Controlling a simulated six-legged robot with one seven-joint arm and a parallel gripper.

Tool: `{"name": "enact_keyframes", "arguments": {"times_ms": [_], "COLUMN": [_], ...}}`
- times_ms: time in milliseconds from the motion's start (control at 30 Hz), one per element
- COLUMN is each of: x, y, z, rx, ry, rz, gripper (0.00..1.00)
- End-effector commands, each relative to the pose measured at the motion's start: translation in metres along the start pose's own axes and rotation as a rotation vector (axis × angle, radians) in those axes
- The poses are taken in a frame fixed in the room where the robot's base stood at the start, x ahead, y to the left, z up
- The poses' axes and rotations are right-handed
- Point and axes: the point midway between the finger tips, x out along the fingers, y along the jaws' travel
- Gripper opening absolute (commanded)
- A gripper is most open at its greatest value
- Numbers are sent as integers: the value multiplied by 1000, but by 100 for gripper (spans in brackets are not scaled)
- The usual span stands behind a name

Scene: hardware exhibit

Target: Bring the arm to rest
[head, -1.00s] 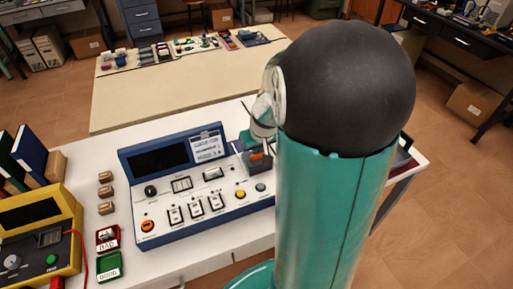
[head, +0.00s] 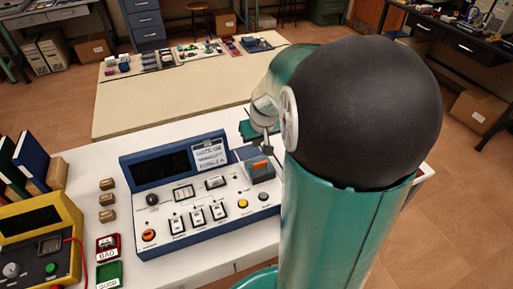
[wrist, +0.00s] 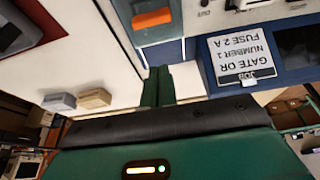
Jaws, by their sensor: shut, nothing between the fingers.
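My gripper (wrist: 158,86) shows in the wrist view as two dark green fingers pressed together, with nothing between them. In the head view my gripper (head: 250,131) is partly hidden by my own arm and hangs behind the upper right of the blue test console (head: 165,160). It is apart from the orange-topped grey block (head: 260,172) at the console's right end. The orange piece (wrist: 152,18) also shows at the top of the wrist view, beyond the fingertips.
A job card (wrist: 241,55) stands on the console. Left of the console are several small brown blocks (head: 107,199), a red BAD tray (head: 108,245), a green GOOD tray (head: 108,275) and a yellow tester (head: 40,240). A second table (head: 150,100) stands behind.

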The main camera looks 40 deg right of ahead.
Motion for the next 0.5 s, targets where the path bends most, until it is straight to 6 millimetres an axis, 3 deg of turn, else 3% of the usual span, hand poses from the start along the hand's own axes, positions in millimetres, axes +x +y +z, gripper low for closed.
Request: {"name": "enact_keyframes", "arguments": {"times_ms": [200, 500], "x": [-40, -52], "y": [0, 0], "z": [0, 1], "rx": [0, -1], "ry": [4, 0], "rz": [0, 0], "gripper": [0, 0]}}
